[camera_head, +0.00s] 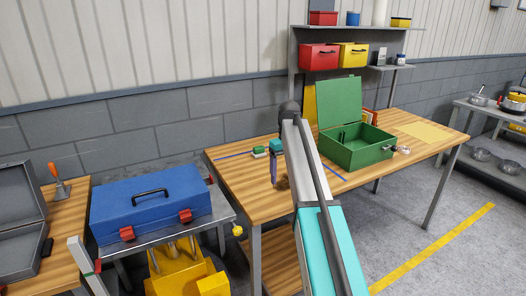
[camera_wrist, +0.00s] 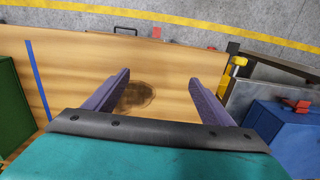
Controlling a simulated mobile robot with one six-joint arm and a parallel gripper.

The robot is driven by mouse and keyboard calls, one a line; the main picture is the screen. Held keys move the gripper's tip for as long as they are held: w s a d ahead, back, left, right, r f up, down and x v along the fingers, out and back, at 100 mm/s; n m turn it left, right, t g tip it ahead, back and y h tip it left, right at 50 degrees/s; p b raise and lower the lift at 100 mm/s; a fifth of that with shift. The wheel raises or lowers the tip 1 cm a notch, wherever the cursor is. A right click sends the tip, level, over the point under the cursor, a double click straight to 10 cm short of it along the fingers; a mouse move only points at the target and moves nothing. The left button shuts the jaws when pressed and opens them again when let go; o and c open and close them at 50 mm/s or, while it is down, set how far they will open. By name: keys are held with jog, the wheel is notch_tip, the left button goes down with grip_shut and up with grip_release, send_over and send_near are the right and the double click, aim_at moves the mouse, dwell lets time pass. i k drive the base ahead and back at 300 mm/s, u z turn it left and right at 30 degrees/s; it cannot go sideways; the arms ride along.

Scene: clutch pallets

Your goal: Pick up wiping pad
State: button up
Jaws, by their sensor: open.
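A small green block with a pale lower part, which looks like the wiping pad (camera_head: 259,152), lies on the wooden table (camera_head: 236,178) near its back left. My gripper (camera_head: 276,181) is above the table, to the right of and nearer than the pad. In the wrist view its two purple fingers (camera_wrist: 160,77) stand wide apart with nothing between them. A dark brown stain (camera_wrist: 137,96) on the tabletop shows below them. I see no pad in the wrist view.
An open green box (camera_head: 357,153) stands on the table to the right of my arm. A closed blue toolbox (camera_head: 150,200) sits on a metal cart at the left. Blue lines (camera_wrist: 38,78) mark the tabletop. A shelf (camera_head: 345,35) with bins stands behind.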

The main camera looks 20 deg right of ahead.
aim_at(259, 151)
jog(key=i, duration=1.3)
jog(key=u, duration=0.05)
